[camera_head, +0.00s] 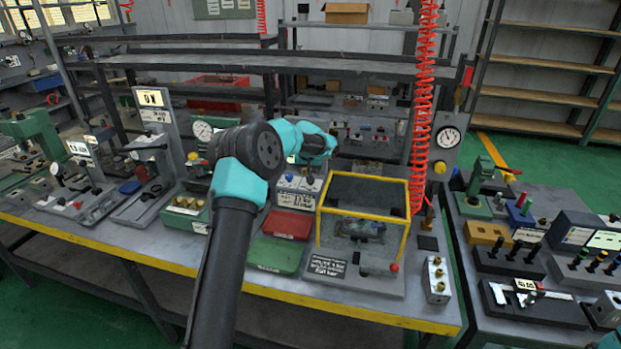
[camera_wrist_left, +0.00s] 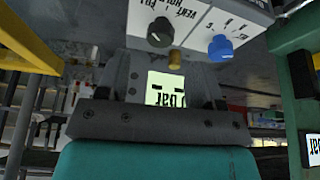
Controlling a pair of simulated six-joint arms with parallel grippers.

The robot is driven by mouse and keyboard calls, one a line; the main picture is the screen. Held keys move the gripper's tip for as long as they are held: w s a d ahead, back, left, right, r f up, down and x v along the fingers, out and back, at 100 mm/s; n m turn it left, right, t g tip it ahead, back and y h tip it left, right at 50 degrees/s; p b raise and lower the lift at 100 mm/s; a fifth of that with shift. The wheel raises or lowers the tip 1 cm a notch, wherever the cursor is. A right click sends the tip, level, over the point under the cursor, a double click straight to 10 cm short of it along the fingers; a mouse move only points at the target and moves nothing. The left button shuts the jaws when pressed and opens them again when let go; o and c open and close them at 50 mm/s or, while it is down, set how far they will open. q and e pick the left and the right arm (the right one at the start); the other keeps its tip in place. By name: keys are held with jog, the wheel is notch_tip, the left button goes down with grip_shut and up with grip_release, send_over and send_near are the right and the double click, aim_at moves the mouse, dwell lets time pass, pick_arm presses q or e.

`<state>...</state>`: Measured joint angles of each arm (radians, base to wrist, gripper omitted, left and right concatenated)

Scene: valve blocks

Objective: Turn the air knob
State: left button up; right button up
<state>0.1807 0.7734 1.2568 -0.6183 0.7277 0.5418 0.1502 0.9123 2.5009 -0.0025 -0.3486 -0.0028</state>
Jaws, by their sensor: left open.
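A grey valve block (camera_head: 297,192) with a white printed label stands on the bench, below my left gripper (camera_head: 313,160) in the head view. In the left wrist view the block's white panel (camera_wrist_left: 198,20) is upside down. It carries a black knob (camera_wrist_left: 160,32) by lettering like "VENT" and a blue knob (camera_wrist_left: 220,46); I cannot tell from the lettering which is the air knob. My left gripper is open, at the block's upper side, and I see nothing held. Its fingertips are hard to make out, and contact with a knob cannot be told. My right gripper is out of view.
A yellow-framed fixture (camera_head: 362,222) stands close to the right of the block. A coiled red hose (camera_head: 421,120) hangs to the right. A dial gauge (camera_head: 202,131) stands to the left.

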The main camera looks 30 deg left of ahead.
pick_arm(q)
jog(key=shift+x, duration=2.55)
jog(key=shift+c, duration=0.4)
jog(key=c, duration=0.8)
jog(key=shift+c, duration=0.2)
jog(key=shift+m, duration=0.4)
jog(key=m+h, duration=0.1)
jog(key=m, duration=0.2)
jog(key=shift+a+m+t+h, duration=0.15)
jog(key=shift+m+t+h, duration=0.15)
jog(key=shift+h, duration=0.1)
jog(key=shift+m+h, duration=0.8)
jog(key=shift+m, duration=1.4)
